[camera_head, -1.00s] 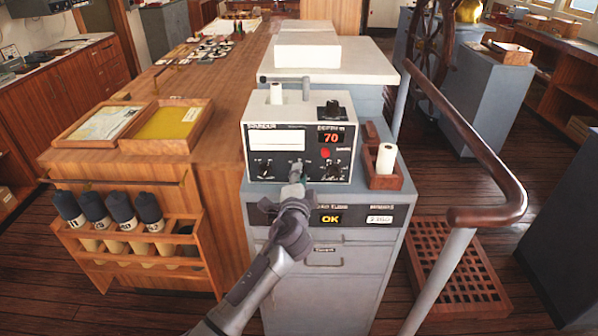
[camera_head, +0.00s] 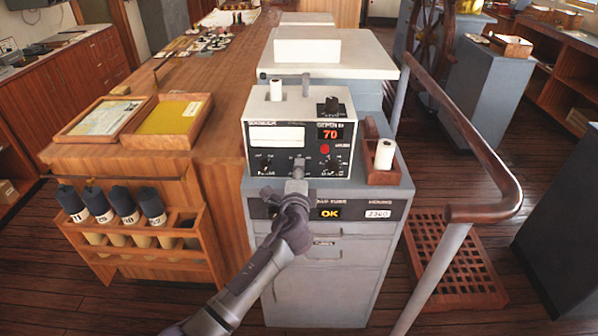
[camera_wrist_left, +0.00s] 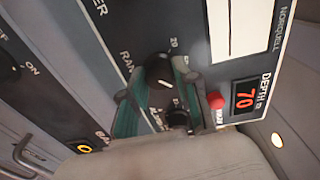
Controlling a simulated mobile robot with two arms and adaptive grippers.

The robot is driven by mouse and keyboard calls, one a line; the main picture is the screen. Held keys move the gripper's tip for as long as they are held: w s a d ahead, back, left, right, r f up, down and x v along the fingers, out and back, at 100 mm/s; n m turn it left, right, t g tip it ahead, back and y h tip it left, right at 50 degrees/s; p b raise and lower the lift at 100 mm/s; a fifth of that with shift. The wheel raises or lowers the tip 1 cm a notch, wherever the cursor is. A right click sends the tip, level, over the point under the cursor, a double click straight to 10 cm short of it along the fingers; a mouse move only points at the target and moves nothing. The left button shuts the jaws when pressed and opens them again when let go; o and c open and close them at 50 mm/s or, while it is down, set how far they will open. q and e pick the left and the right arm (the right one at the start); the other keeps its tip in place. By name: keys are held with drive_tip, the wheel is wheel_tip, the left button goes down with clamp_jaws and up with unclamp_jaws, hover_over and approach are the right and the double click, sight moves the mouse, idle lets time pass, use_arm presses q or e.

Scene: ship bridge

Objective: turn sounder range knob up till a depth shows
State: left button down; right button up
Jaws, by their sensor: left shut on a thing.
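The grey-white sounder box (camera_head: 285,103) stands on the grey cabinet. Its depth display (camera_head: 330,133) reads 70 in red, and the same display (camera_wrist_left: 245,97) reads 70 in the left wrist view. My left gripper (camera_head: 298,163) reaches the middle of the lower front panel and hides the control there. In the left wrist view its green-padded fingers (camera_wrist_left: 158,90) are shut around the black range knob (camera_wrist_left: 159,71), whose white mark shows. The "RANGE" lettering beside it is partly covered. My right gripper is not in view.
A red button (camera_wrist_left: 215,101) lies close beside the fingers. A wooden holder with a white roll (camera_head: 384,155) stands right of the sounder. A wooden handrail (camera_head: 485,213) runs further right.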

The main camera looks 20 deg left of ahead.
use_arm(q)
drive_tip(key=c, duration=0.8)
unclamp_jaws()
drive_tip(key=shift+c, duration=0.2)
drive_tip(key=v, duration=1.2)
drive_tip(key=shift+f, duration=0.1)
